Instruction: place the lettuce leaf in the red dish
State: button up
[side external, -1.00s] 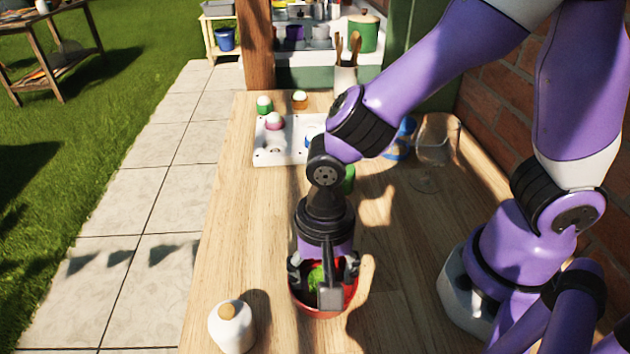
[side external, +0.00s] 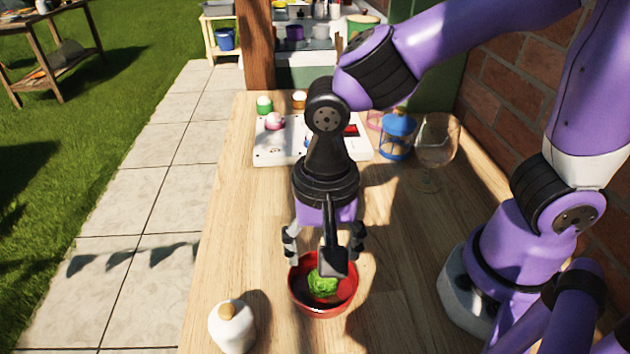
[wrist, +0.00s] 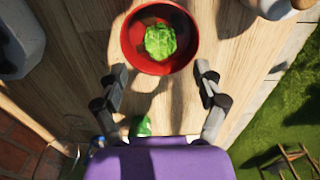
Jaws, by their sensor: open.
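The green lettuce leaf (side external: 322,283) lies inside the red dish (side external: 297,297) on the wooden table. In the wrist view the leaf (wrist: 160,41) sits near the middle of the dish (wrist: 133,57), with a red thing partly showing beside it. My gripper (side external: 326,255) is open and empty, above the dish and a little behind it in the side view. In the wrist view its fingers (wrist: 162,82) are spread apart, and neither touches the leaf or the dish.
A white bottle with a wooden stopper (side external: 233,328) stands left of the dish. Behind are a white tray (side external: 275,155) with coloured pieces, a blue lantern (side external: 397,137) and a clear glass (side external: 436,145). A brick wall (side external: 510,100) borders the right. The table's left middle is clear.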

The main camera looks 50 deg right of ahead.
jog(key=shift+r, duration=0.65)
jog(key=shift+d+r, duration=0.1)
jog(key=shift+d, duration=0.05)
jog(key=d+r+n+t, duration=0.2)
jog(key=d+r+n, duration=0.2)
jog(key=d, duration=0.3)
jog(key=d+r+n+t, duration=0.3)
jog(key=d+r+n, duration=0.1)
jog(key=d, duration=0.3)
jog(key=shift+w+r+n+t, duration=0.2)
jog(key=shift+r+n+t, duration=0.1)
jog(key=shift+n, duration=0.2)
